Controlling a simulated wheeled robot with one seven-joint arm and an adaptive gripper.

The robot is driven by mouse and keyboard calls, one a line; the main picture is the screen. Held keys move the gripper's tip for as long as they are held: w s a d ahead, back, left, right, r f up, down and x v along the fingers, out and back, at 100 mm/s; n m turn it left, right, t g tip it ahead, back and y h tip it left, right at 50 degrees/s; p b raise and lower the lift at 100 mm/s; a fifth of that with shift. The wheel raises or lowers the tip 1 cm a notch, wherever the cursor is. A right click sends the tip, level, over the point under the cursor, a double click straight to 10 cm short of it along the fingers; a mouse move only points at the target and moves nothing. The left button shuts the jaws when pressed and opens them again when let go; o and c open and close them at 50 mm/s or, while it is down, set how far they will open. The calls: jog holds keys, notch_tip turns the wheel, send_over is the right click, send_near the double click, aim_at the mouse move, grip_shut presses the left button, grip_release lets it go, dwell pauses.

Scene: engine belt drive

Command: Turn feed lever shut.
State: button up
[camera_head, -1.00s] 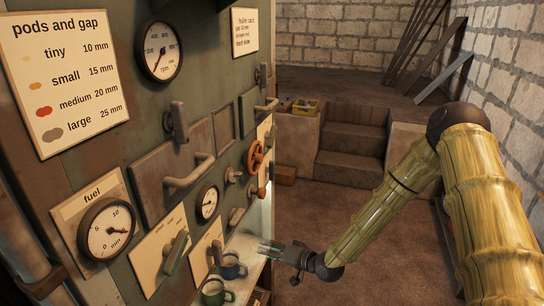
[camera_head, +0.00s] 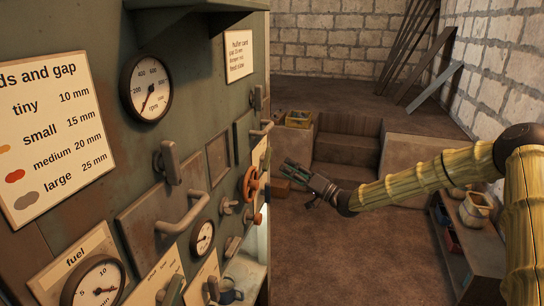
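The grey-green machine panel fills the left side of the view. At its bottom, one lever handle (camera_head: 171,291) stands on a cream plate, and a second lever handle (camera_head: 213,288) stands on another cream plate to its right. Both are cut off or partly seen at the bottom edge. The plate lettering is too small to tell which is the feed lever. My gripper (camera_head: 290,168) is in the air to the right of the panel, pointing left and up, apart from every lever. No held thing shows in it. Its finger gap is too small to judge.
A low shelf (camera_head: 470,250) stands at right. Open floor lies between, with steps (camera_head: 347,150) behind.

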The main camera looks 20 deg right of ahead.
aim_at(270, 157)
jog(key=p+x, duration=0.3)
jog(key=x, duration=0.5)
jog(key=shift+w, duration=0.1)
grip_shut()
